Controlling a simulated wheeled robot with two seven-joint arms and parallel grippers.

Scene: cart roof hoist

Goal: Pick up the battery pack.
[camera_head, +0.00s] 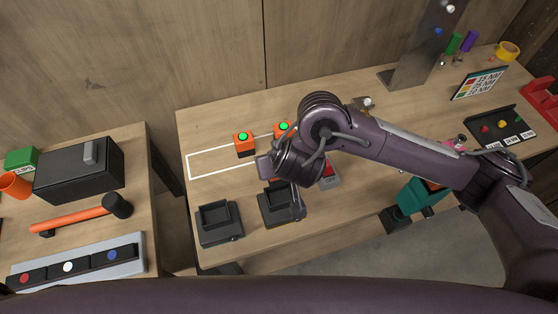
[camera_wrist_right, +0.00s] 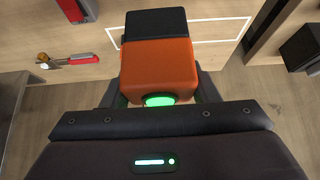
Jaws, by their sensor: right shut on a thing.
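My right gripper (camera_wrist_right: 158,92) is shut on an orange and black battery pack (camera_wrist_right: 155,60), one finger on each side. A green round light shows on the pack's near end. In the head view, my arm mostly hides this pack, and only a bit of orange (camera_head: 276,179) shows below the wrist. Its height above the table is hard to tell. Two more orange packs with green lights, a left one (camera_head: 244,147) and a right one (camera_head: 281,131), stand on the table by the white outline. My left gripper is not in view.
Two black holders, a left one (camera_head: 220,232) and a right one (camera_head: 268,208), stand at the table's front edge. A red and grey item (camera_head: 330,177) lies to their right. A teal drill-like tool (camera_head: 405,199) is further right. A second table (camera_head: 135,165) stands left across a gap.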

